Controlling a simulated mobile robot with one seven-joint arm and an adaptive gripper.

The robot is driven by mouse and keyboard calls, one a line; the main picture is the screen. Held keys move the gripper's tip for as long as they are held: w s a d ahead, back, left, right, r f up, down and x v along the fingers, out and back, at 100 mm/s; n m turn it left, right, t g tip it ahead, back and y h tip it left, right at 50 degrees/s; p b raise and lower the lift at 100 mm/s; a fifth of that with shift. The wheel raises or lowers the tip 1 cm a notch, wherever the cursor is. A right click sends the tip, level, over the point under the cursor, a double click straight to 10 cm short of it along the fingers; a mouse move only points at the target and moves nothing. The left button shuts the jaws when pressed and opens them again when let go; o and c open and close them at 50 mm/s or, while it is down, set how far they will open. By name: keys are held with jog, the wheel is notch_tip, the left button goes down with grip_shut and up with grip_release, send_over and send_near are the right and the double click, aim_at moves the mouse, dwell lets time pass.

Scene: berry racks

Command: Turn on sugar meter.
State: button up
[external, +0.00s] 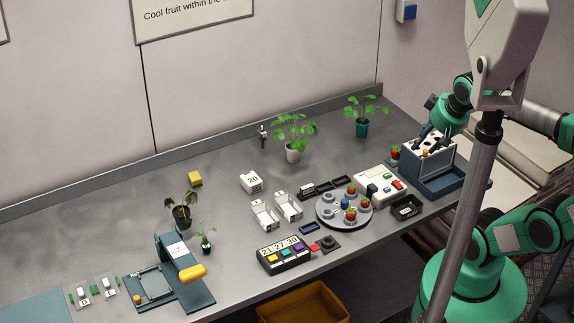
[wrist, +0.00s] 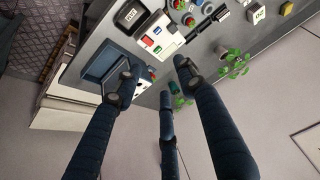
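The likely sugar meter (external: 382,186) is a white box with a red and a green button and a dark part on top, right of the round grey tray. In the wrist view the white box (wrist: 155,38) shows blue, red and green buttons, beyond my fingertips. No lettering on it is readable, so I cannot confirm its name. My gripper (external: 428,132) is over the white and blue box at the table's right end, apart from the meter.
The white and blue box with holes (external: 428,158) stands right of the meter. A small dark tray (external: 406,207) is in front of the meter. The round grey tray (external: 330,218) holds strawberries. Potted plants (external: 362,128) stand behind. A timer (external: 284,254) is front centre.

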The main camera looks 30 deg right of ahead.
jog(key=c, duration=0.8)
jog(key=shift+w+r, duration=0.1)
jog(key=shift+w, duration=0.05)
grip_shut()
jog(key=w+d+f+n+g+p, duration=0.3)
jog(key=w+f+n+p, duration=0.6)
jog(key=n+p, duration=0.6)
jog(key=shift+w+d+f+n+g+p, duration=0.3)
jog(key=shift+w+n+g, duration=0.2)
jog(key=shift+w+n, duration=0.95)
jog(key=shift+s, duration=0.1)
